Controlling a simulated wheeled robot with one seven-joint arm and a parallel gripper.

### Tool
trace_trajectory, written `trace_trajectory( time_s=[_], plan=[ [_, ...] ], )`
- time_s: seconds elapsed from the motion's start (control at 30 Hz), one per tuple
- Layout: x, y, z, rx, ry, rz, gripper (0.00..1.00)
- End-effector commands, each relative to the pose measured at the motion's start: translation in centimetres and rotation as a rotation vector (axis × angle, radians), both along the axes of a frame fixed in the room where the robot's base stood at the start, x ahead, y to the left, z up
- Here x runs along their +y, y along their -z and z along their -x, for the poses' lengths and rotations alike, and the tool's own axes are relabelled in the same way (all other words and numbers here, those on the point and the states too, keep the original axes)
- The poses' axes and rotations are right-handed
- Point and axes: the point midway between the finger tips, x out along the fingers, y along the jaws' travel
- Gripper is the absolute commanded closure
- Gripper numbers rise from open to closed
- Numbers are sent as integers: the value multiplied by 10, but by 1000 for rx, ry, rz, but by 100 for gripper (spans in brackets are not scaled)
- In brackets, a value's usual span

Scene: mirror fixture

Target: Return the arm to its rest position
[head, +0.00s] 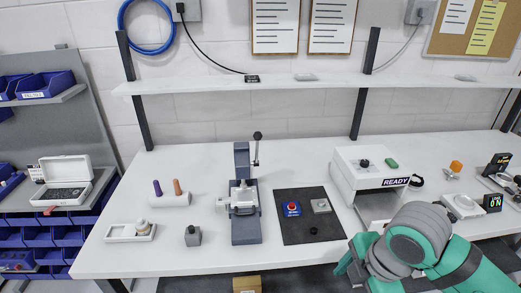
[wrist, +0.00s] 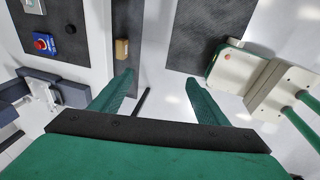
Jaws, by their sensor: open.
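My gripper (head: 352,264) is at the front edge of the white workbench (head: 130,258), right of the middle, in the head view. The green arm (head: 425,240) reaches in from the lower right and hides part of the bench. In the wrist view my gripper (wrist: 160,88) has its two green fingers wide apart with nothing between them. The fingers point over the floor by the bench's front and touch nothing that I can see.
A dark mat (head: 300,238) bears a blue block with a red button (head: 291,209). A grey press (head: 245,210) stands left of it. A white READY machine (head: 365,168) stands behind my arm. A cardboard box (wrist: 122,50) is low by the bench.

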Motion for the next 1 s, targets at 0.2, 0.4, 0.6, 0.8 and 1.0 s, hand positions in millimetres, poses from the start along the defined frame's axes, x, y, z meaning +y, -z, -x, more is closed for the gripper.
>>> trace_trajectory(
  time_s=[0.2,0.4,0.6,0.8,1.0],
  plan=[
    [46,-5,-40,-139,-9,-125,32],
    [110,-25,-88,-325,4,-331,32],
    [168,-56,-126,-493,53,-576,32],
    [212,-87,-150,-618,133,-826,32],
    [239,-110,-165,-702,247,-1069,32]
  ],
)
